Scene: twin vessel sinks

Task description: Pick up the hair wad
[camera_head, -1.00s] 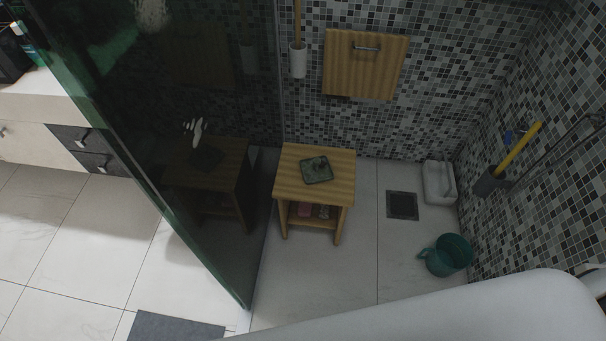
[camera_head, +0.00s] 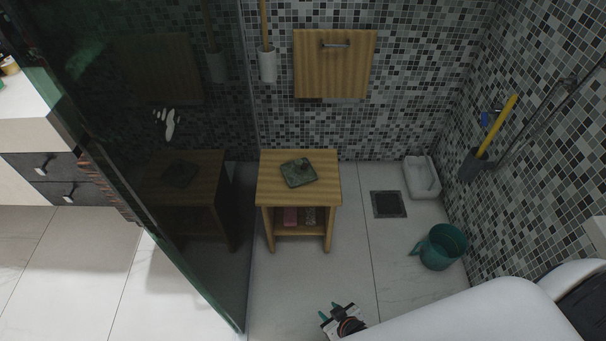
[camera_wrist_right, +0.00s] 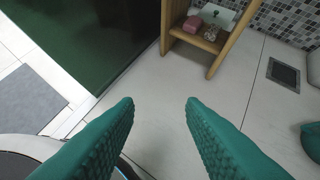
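I cannot make out a hair wad for certain in either view. A dark square floor drain (camera_head: 389,204) lies in the shower floor right of the wooden stool, and it also shows in the right wrist view (camera_wrist_right: 284,74). Nothing on it can be clearly told as hair. My right gripper (camera_head: 330,311) shows at the bottom of the head view, left of and nearer than the drain. In the right wrist view its two teal fingers (camera_wrist_right: 160,104) are wide apart with only bare floor between them. My left gripper is not in view.
The wooden stool (camera_head: 262,190) bears a dark green dish (camera_head: 299,178) with a small unclear item. A teal pail (camera_head: 440,250) and a white basin (camera_head: 421,180) stand right of the drain. A dark glass panel (camera_head: 200,240) bounds the left. Floor between is clear.

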